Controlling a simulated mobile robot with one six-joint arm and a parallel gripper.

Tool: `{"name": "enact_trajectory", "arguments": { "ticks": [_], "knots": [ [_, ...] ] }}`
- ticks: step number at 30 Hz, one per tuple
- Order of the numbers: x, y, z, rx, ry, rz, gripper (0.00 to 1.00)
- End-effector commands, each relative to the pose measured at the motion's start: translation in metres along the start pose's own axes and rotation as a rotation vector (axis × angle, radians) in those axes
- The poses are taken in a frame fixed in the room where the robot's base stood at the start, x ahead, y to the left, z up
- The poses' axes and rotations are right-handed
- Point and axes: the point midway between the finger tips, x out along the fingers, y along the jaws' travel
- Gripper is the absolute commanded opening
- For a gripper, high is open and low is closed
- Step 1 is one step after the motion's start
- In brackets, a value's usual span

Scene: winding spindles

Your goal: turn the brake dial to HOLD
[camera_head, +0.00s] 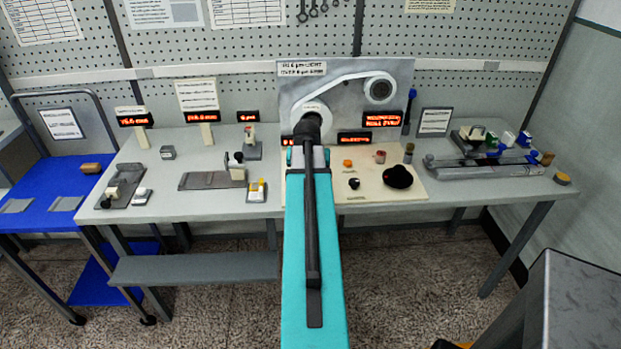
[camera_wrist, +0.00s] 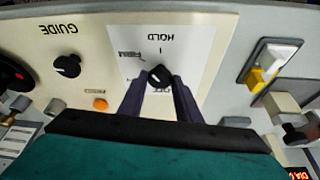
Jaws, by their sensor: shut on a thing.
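The brake dial (camera_wrist: 158,76) is a small black knob on a white label plate (camera_wrist: 192,62) in the wrist view. The plate's upside-down print reads HOLD at the top, with a tick below it, FIRM to the left, and a partly hidden word like OFF near the knob. My gripper (camera_wrist: 160,84) has its two dark fingers shut on the dial, one on each side. I cannot tell which mark the dial points at. In the head view my arm hides the dial and the fingertips.
On the same panel are the GUIDE knob (camera_wrist: 67,65), an orange button (camera_wrist: 100,103) and a black-and-red knob at the left edge. A white and yellow switch block (camera_wrist: 268,68) stands to the right. In the head view the winding machine's grey back plate (camera_head: 290,92) rises behind.

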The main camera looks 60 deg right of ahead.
Motion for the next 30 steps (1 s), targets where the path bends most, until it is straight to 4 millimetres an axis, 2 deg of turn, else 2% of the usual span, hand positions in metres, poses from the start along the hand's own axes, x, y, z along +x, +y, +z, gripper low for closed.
{"name": "enact_trajectory", "arguments": {
  "ticks": [18,30],
  "knots": [
    [0.0016,-0.0047,-0.0022,0.412,0.0,0.171,0.08],
    [0.0011,-0.0057,-0.0025,0.579,0.0,0.24,0.08]
  ]
}}
